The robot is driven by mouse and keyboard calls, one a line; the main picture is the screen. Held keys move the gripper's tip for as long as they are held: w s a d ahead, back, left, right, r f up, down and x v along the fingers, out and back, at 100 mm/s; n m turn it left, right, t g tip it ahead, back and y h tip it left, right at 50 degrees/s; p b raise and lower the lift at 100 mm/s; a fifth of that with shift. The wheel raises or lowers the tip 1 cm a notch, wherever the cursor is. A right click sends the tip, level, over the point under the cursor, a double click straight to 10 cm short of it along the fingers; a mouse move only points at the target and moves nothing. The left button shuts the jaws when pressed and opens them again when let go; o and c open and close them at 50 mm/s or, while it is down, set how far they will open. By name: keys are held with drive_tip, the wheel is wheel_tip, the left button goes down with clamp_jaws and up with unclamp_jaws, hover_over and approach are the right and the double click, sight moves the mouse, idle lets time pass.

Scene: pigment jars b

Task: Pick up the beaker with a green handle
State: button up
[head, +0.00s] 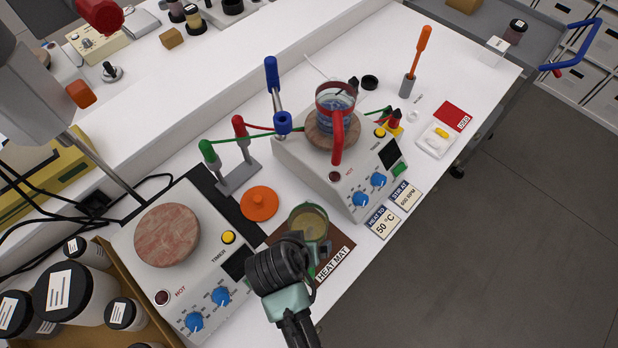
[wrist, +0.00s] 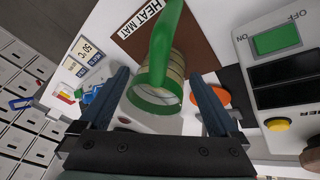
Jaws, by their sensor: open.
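The beaker with a green handle (head: 309,222) stands on the brown heat mat (head: 337,251) in the head view and holds something yellowish tan. In the wrist view its green rim and handle (wrist: 166,40) are close, and its glass body appears between the two fingers. My gripper (head: 294,254) is above the near side of the beaker and partly hides it in the head view. The gripper is open, with one finger on each side of the beaker in the wrist view (wrist: 160,78). I see no clear contact, and cannot tell how deep the fingers reach.
A red-handled beaker (head: 336,104) stands on the right hot plate (head: 350,188). The left hot plate (head: 168,234) is empty. An orange lid (head: 259,203) and a stand with green and red tools (head: 239,176) are close behind the mat. Jars fill a box (head: 150,330) at lower left.

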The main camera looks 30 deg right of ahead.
drive_tip(key=shift+x, duration=1)
clamp_jaws()
drive_tip(key=shift+w+a, duration=0.1)
idle(0.6)
